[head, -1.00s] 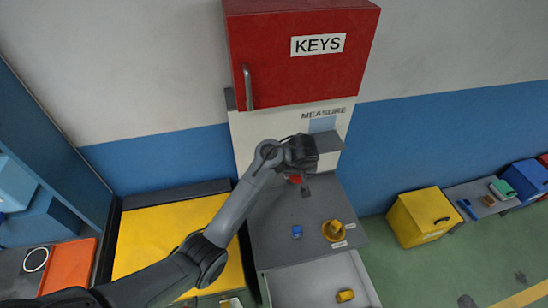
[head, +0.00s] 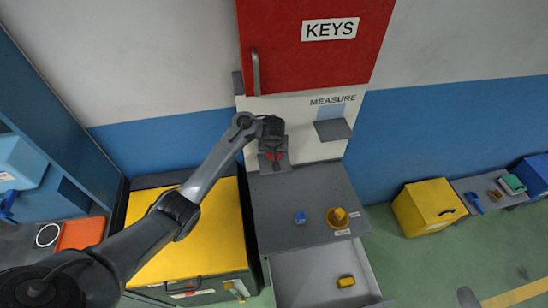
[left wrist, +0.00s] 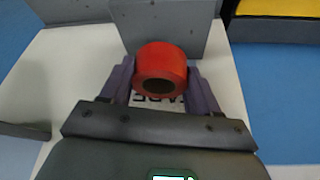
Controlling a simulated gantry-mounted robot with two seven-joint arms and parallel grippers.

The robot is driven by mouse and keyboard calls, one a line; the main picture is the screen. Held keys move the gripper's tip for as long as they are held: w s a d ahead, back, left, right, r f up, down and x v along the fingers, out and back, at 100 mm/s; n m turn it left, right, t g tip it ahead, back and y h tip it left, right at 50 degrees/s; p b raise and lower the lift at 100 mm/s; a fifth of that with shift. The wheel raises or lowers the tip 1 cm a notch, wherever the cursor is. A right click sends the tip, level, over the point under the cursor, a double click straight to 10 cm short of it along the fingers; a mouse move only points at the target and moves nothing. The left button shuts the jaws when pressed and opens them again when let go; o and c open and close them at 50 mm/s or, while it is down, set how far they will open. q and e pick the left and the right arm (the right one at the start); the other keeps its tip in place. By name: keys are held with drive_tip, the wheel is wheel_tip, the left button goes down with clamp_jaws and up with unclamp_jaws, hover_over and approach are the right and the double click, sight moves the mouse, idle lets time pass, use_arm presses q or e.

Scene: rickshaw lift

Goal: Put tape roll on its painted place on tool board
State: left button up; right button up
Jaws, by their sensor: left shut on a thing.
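The red tape roll (left wrist: 161,67) is between the fingers of my left gripper (left wrist: 159,82), which is shut on it, in the left wrist view. In the head view the roll (head: 273,156) is small and partly covered by my gripper (head: 272,146). The white tool board (head: 306,144) is on the wall behind. A grey ledge (head: 268,166) of the board shows at the roll; it also shows beyond the roll in the left wrist view (left wrist: 160,22). I cannot tell whether they touch. Lettering on the board is partly hidden by the roll. My right gripper is out of view.
A second ledge (head: 333,130) sits under the MEASURE label (head: 333,100). The red KEYS cabinet (head: 310,50) hangs above. The grey bench top (head: 300,190) holds a blue object (head: 299,217) and a yellow one (head: 338,218). An open drawer (head: 310,275) is below.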

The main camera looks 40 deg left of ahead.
use_arm(q)
drive_tip(key=shift+f+b, duration=0.5)
drive_tip(key=shift+f, duration=1.5)
drive_tip(key=shift+f, duration=0.2)
drive_tip(key=o, duration=1.1)
drive_tip(key=shift+c, duration=0.2)
drive_tip(key=shift+r, duration=0.15)
